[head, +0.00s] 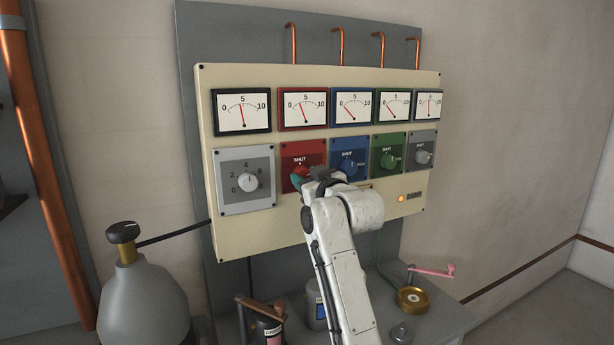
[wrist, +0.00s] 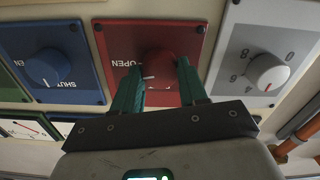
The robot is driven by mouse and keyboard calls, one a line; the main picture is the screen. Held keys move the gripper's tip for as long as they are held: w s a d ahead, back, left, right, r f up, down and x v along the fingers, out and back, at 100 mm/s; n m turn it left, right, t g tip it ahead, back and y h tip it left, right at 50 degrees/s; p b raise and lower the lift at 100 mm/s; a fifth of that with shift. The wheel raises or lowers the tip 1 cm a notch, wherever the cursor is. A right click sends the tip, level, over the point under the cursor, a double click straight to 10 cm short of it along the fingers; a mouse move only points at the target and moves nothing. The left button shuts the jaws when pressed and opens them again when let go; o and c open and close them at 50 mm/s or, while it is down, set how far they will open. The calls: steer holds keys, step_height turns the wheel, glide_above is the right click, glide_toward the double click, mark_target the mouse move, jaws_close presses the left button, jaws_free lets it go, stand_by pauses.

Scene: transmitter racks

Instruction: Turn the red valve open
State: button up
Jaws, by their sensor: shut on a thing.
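The red valve is a round red knob (wrist: 158,62) on a red plate (wrist: 190,28) marked OPEN, in the upper middle of the wrist view. My gripper (wrist: 160,72) has its two green fingers on either side of the knob and is shut on it. A short white mark shows near the knob's lower left edge, in that upside-down view. My gripper (head: 301,178) covers most of the knob there. The red-framed meter (head: 303,109) above has its needle a little below 5.
A blue knob (head: 349,168) sits close beside the red plate, and a grey dial (head: 248,182) on its other side. Green (head: 388,159) and grey (head: 422,157) knobs are farther right. A gas bottle (head: 146,300) stands left; a bench (head: 445,317) is below right.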

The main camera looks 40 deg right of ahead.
steer(key=shift+f+m, duration=0.15)
steer(key=shift+m, duration=0.95)
steer(key=o, duration=1.1)
steer(key=shift+c, duration=0.2)
steer(key=b+v, duration=0.2)
steer(key=v, duration=0.8)
steer(key=shift+s, duration=0.4)
